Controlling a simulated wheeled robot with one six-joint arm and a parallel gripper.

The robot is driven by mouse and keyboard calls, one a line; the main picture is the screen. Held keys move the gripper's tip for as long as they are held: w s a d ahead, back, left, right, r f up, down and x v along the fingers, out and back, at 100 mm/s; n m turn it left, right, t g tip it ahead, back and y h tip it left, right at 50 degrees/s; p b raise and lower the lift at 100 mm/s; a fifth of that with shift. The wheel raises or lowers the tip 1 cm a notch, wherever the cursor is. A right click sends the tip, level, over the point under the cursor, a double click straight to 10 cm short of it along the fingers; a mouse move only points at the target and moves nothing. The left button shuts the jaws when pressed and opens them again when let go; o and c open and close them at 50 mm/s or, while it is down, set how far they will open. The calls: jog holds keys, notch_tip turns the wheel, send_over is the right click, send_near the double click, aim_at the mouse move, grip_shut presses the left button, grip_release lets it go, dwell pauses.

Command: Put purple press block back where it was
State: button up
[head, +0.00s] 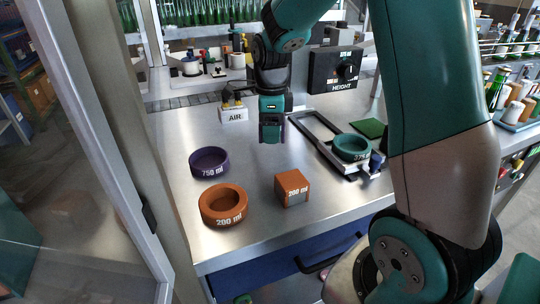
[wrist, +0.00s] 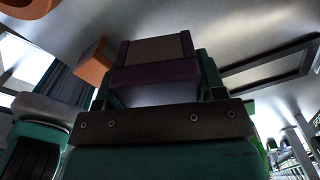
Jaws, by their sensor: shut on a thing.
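The purple press block (head: 271,133) is in my gripper (head: 271,124), above the back middle of the steel table. In the wrist view the block (wrist: 156,72) shows purple sides and a grey-brown face between the teal fingers of my gripper (wrist: 157,85). My gripper is shut on it. The block appears clear of the tabletop, but the exact gap is hard to tell. Part of the block is hidden by the fingers.
A purple 750 ml ring (head: 210,163), an orange 200 ml ring (head: 223,206) and an orange 200 ml block (head: 292,188) stand at the front left. A teal ring (head: 352,148) sits on a framed slide at right. The AIR box (head: 234,115) and HEIGHT box (head: 336,69) stand behind.

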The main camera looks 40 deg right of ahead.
aim_at(271, 166)
notch_tip(271, 166, down, 9)
jog(key=shift+r, duration=0.15)
dwell(0.4)
jog(key=o, duration=1)
jog(key=shift+c, duration=0.2)
